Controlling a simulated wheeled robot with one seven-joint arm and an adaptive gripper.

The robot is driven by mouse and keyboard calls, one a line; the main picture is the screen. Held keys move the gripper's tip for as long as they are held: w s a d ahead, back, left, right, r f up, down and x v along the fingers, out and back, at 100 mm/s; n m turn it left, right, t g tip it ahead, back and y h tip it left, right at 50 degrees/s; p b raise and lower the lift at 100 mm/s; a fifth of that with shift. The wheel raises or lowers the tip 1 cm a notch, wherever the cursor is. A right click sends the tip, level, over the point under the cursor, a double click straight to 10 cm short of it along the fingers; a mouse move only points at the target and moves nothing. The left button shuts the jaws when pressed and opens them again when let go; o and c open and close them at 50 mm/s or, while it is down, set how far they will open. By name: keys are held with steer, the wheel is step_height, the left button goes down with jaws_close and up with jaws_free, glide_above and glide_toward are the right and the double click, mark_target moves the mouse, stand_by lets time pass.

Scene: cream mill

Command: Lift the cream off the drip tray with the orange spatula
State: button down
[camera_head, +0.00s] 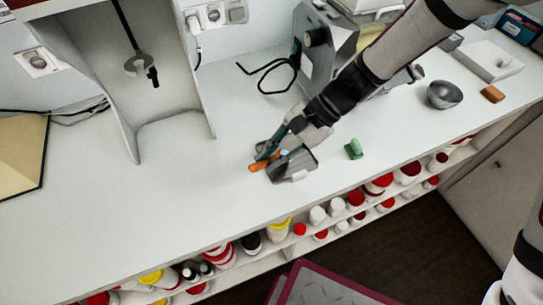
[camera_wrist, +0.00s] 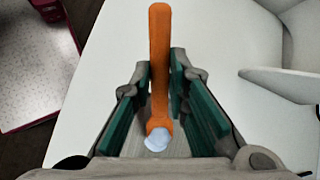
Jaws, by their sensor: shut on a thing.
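The orange spatula (camera_head: 257,166) shows as a short length at the tip of my gripper (camera_head: 267,152) in the head view. In the wrist view the spatula (camera_wrist: 159,45) runs lengthwise between the green finger pads of my gripper (camera_wrist: 161,80), which is shut on it. The pale bluish-white cream (camera_wrist: 157,140) is a small lump at the spatula's near end; a bit of the cream (camera_head: 284,152) shows in the head view. The grey drip tray (camera_head: 299,174) is just beside and below my gripper, partly hidden by it. I cannot tell whether the cream touches the tray.
A small green block (camera_head: 354,149) stands right of the tray. A dark metal bowl (camera_head: 444,95), a brown block (camera_head: 492,94) and a white box (camera_head: 487,60) are farther right. A grey machine (camera_head: 318,50) stands behind. The white counter (camera_head: 200,195) is clear to the left.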

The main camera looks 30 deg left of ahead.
steer(key=shift+r+p, duration=1.15)
steer(key=shift+r, duration=1.4)
